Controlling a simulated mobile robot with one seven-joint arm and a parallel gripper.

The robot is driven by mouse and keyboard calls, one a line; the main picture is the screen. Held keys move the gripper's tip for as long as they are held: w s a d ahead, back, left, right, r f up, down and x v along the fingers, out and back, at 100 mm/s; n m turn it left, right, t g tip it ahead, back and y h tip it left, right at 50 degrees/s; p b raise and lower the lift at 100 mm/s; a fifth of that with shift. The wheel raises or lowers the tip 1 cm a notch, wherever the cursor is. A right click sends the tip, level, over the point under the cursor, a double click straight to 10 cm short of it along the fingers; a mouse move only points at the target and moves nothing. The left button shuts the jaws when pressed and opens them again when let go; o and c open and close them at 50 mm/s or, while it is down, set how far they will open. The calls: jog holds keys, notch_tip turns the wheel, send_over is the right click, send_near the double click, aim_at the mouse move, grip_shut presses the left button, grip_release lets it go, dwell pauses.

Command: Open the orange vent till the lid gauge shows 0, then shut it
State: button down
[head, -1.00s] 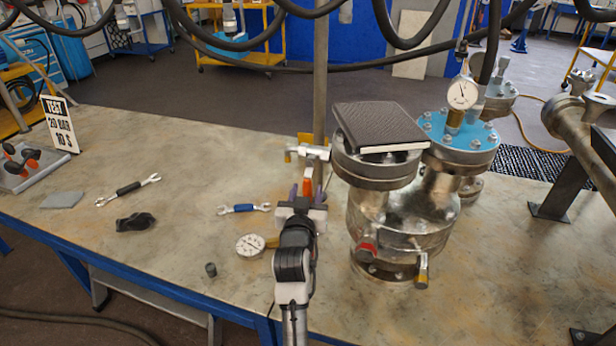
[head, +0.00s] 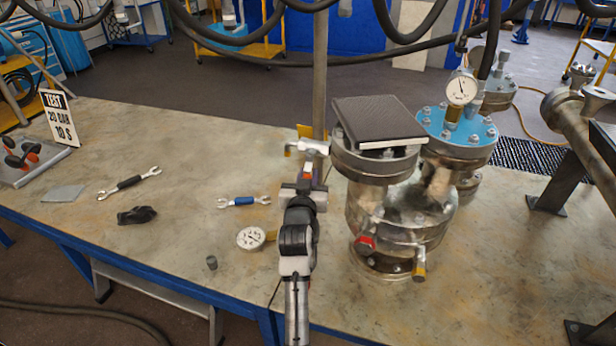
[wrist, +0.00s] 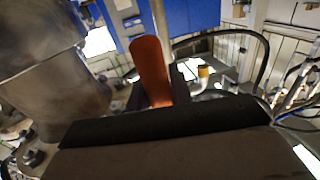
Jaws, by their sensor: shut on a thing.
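The orange vent handle (wrist: 151,70) stands up close in the wrist view, between dark finger parts of my gripper. In the head view my gripper (head: 304,184) is at the vent, left of the steel vessel (head: 398,225), shut on the handle. Only a small orange bit of the handle (head: 307,170) shows there; the arm hides the rest. The silver vent fitting (head: 308,148) shows just beyond it. The lid gauge (head: 461,90) stands on the blue lid (head: 455,128); its needle points roughly up, but its numbers are too small to read.
A dark flat plate (head: 378,120) lies on the vessel's left flange. A second gauge (head: 250,238), a blue-handled wrench (head: 243,201) and a black-handled wrench (head: 129,183) lie on the bench. A test sign (head: 60,118) stands at the left.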

aim_at(290, 146)
jog(key=shift+a+f+b, duration=0.1)
jog(key=shift+b, duration=0.35)
jog(key=w+a+r+m+t+h+b, duration=0.1)
jog(key=a+r+m+h+b, duration=0.2)
jog(key=m+b, duration=1.3)
jog(key=shift+w+a+r+t+b, duration=0.4)
jog(key=shift+a+r+b, duration=0.7)
jog(key=shift+b, duration=2)
jog(key=shift+m, duration=0.4)
jog(key=c, duration=1.3)
grip_release()
jog(key=shift+o, duration=0.2)
